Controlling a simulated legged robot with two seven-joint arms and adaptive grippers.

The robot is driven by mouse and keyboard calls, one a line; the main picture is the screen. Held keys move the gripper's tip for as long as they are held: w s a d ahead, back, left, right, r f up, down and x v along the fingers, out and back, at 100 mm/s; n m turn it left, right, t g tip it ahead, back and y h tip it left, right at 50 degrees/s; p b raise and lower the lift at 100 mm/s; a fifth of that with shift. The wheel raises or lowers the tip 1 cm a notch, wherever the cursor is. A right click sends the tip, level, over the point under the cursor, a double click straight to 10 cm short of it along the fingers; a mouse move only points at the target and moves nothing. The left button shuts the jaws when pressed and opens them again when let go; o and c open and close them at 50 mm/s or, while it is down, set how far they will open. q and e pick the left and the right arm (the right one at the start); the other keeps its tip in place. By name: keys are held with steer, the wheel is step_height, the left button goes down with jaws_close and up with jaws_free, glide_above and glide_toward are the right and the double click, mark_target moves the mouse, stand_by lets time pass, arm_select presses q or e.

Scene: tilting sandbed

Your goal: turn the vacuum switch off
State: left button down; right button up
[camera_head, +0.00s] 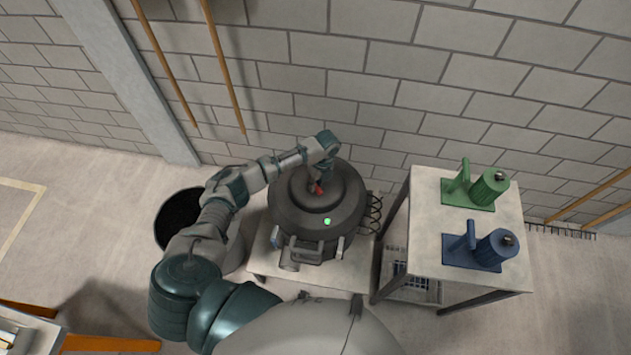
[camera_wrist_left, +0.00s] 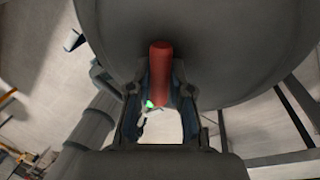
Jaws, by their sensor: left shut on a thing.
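The vacuum (camera_head: 345,215) is a dark grey round drum on a low pale stand. Its red switch (camera_head: 317,188) sticks up on the top, near the middle. A green light (camera_head: 327,221) glows on the lid's front part. My left gripper (camera_head: 318,177) reaches over the lid and is shut on the red switch. In the left wrist view, the red switch (camera_wrist_left: 160,72) stands between the two fingers (camera_wrist_left: 160,95), with the green light (camera_wrist_left: 149,104) just below it. The fingers hide part of the switch in the head view. My right gripper is not in view.
A white table (camera_head: 428,225) at the right holds a green tool (camera_head: 487,187) and a blue tool (camera_head: 495,248). A black bin (camera_head: 180,215) stands left of the vacuum. Wooden poles lean on the block wall behind. Open floor shows at the far left.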

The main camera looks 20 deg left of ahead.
arm_select(q)
steer(key=n+p, duration=0.1)
steer(key=n, duration=0.1)
steer(key=n+p, duration=0.2)
steer(key=shift+r+n+h, duration=0.2)
steer(key=shift+n+h, duration=0.1)
steer(key=shift+h, duration=0.1)
steer(key=shift+w+f+n+h+p, duration=0.1)
steer(key=shift+n+h+p, duration=0.3)
steer(key=shift+n+p, duration=1.35)
steer(key=shift+n, duration=0.45)
steer(key=c, duration=1.1)
jaws_free()
steer(key=shift+f, duration=0.1)
steer(key=shift+o, duration=0.2)
step_height(320, 180, up, 12)
steer(key=w, duration=0.2)
steer(key=shift+w+a+f, duration=0.15)
steer(key=shift+w+a, duration=0.05)
steer(key=shift+a, duration=0.2)
